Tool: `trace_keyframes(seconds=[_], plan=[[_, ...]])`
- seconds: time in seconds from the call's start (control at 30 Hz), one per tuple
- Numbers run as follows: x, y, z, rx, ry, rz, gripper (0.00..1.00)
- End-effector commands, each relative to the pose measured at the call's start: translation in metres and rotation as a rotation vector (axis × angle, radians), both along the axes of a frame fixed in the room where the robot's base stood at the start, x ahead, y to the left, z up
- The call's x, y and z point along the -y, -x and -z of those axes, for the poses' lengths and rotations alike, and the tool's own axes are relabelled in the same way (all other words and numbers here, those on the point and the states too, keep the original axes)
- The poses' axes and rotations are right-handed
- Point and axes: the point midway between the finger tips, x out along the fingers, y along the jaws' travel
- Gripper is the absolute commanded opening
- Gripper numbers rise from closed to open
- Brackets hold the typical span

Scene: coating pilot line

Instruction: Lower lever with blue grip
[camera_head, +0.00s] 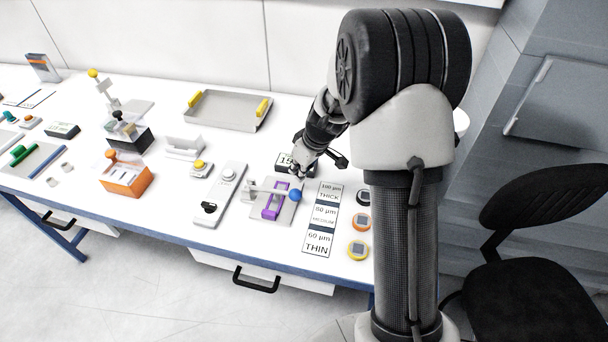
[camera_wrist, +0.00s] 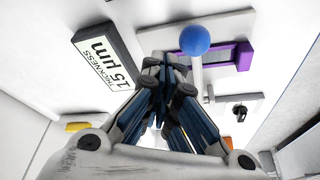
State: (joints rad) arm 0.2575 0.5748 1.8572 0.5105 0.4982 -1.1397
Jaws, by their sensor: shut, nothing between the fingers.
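The lever's blue ball grip (camera_head: 296,195) sits at the right end of a pale rod (camera_head: 267,190). The rod lies across a purple bracket (camera_head: 272,208) on a grey base plate (camera_head: 288,216). In the wrist view the blue grip (camera_wrist: 194,40) is just beyond my fingertips and slightly right, with the purple bracket (camera_wrist: 243,56) behind it. My gripper (camera_head: 299,176) is shut and empty, pointing down just behind the blue grip. Its closed fingers (camera_wrist: 165,75) also show in the wrist view. I cannot tell whether they touch the grip or rod.
A grey panel with a black knob (camera_head: 209,208) is at the left. A tray (camera_head: 226,112) stands behind.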

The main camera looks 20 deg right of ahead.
Motion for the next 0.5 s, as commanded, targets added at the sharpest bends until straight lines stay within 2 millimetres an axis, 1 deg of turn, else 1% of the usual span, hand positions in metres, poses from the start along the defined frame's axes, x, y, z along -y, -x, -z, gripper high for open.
trace_keyframes(seconds=[0.03,0.2,0.33,0.5], plan=[[0.013,0.012,-0.001,-0.002,0.0,0.009,0.0],[0.042,0.039,-0.005,0.001,0.0,0.01,0.0],[0.058,0.055,-0.007,0.001,0.0,0.009,0.0],[0.07,0.067,-0.009,0.002,0.001,0.006,0.0]])
